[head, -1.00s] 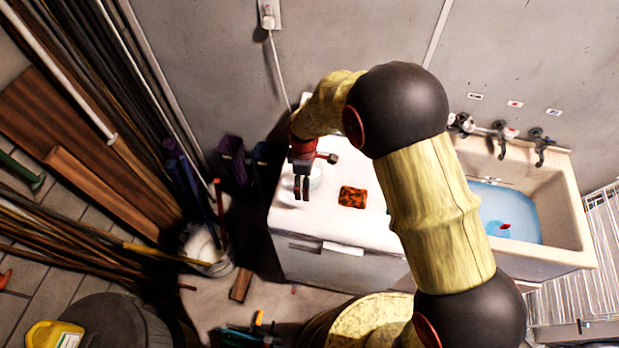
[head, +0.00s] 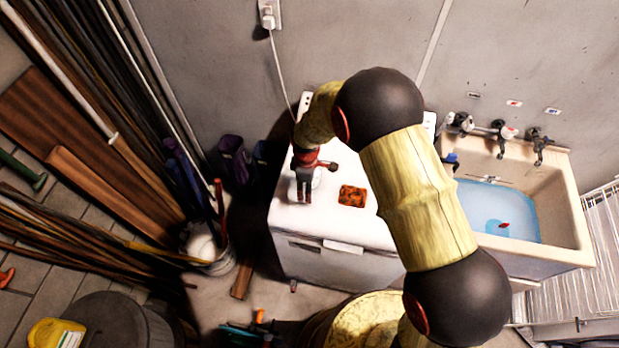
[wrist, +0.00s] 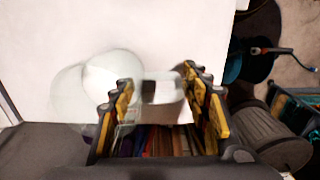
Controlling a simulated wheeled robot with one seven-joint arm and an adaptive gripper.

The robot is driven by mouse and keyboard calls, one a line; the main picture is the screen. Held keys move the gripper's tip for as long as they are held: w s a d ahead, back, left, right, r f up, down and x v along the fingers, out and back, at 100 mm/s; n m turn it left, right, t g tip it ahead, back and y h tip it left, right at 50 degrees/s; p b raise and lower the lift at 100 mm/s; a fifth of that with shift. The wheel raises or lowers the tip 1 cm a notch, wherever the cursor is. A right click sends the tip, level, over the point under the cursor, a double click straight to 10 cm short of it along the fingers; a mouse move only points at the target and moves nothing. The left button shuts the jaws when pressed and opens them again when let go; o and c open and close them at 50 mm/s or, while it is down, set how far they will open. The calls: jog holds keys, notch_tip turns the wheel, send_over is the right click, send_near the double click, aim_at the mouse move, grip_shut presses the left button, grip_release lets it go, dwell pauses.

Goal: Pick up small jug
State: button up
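The small jug is a pale, see-through vessel on the white appliance top (head: 290,218). In the wrist view the jug (wrist: 106,75) lies left of centre, partly behind the left finger. A pale strip with a dark patch, perhaps its handle, shows between the fingers. My gripper (wrist: 157,77) is open, its two yellow-padded fingers wide apart. In the head view my gripper (head: 304,197) points down over the left part of the appliance top and hides most of the jug (head: 318,178). I cannot tell whether a finger touches it.
An orange and black patterned block (head: 352,196) lies right of my gripper. A sink (head: 562,215) with blue water and taps stands at the right. Long poles and boards (head: 105,190) lean at the left, with a white bucket (head: 222,262) near the appliance.

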grip_shut()
dwell(0.5)
